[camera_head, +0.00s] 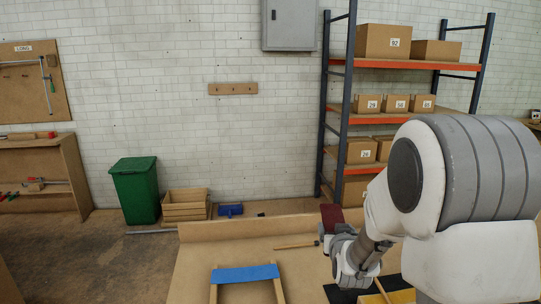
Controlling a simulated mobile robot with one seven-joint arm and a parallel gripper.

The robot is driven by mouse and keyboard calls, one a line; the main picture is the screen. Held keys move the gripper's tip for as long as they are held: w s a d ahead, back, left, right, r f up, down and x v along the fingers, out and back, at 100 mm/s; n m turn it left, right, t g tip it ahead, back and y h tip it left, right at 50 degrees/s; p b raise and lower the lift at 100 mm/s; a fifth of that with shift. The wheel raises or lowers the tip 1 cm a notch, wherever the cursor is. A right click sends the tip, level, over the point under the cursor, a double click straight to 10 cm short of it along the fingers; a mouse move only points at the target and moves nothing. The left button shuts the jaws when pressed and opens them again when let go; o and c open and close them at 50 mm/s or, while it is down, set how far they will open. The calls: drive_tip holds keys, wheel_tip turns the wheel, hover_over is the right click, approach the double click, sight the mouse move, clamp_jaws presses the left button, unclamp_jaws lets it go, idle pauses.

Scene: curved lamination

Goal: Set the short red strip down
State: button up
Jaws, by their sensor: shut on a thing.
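A short dark red strip (332,216) stands out above my gripper (334,234), at the right-centre of the head view. My gripper is shut on its lower end and holds it raised and roughly upright over the right side of the workbench (215,238). The fingertips are small here and partly hidden by the strip and my wrist. What lies beneath my gripper and arm on the right is hidden.
A blue strip (245,273) lies across a wooden frame at the bench's front. A wooden-handled tool (295,245) lies behind it. A black pad (340,294) is under my arm. The left of the bench is clear. A green bin (135,190) and wooden crate (185,205) stand beyond.

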drive_tip(key=a, duration=0.1)
drive_tip(key=a+y, duration=0.1)
drive_tip(key=a+n, duration=0.1)
drive_tip(key=shift+s+a+r+y, duration=0.15)
drive_tip(key=shift+s+r+y, duration=0.05)
drive_tip(key=shift+r+y, duration=0.15)
drive_tip(key=d+f+m+g+h+b, duration=0.3)
drive_tip(key=d+m+h, duration=0.4)
drive_tip(key=d, duration=1)
drive_tip(key=s+d+f+m+g+h+b, duration=0.1)
drive_tip(key=s+d+f+m+g+h, duration=0.1)
drive_tip(key=d, duration=0.6)
drive_tip(key=s+d+f+m+g+h+b, duration=0.1)
drive_tip(key=s+d+f+m+g+h, duration=0.2)
drive_tip(key=s+d, duration=0.4)
drive_tip(key=shift+d+m+g+h, duration=0.65)
drive_tip(key=shift+d+h, duration=0.2)
drive_tip(key=shift+d, duration=0.15)
drive_tip(key=shift+s+d+f+m+g, duration=0.1)
drive_tip(key=shift+s+d+m+g, duration=0.2)
drive_tip(key=shift+s+d, duration=0.2)
drive_tip(key=shift+a, duration=0.1)
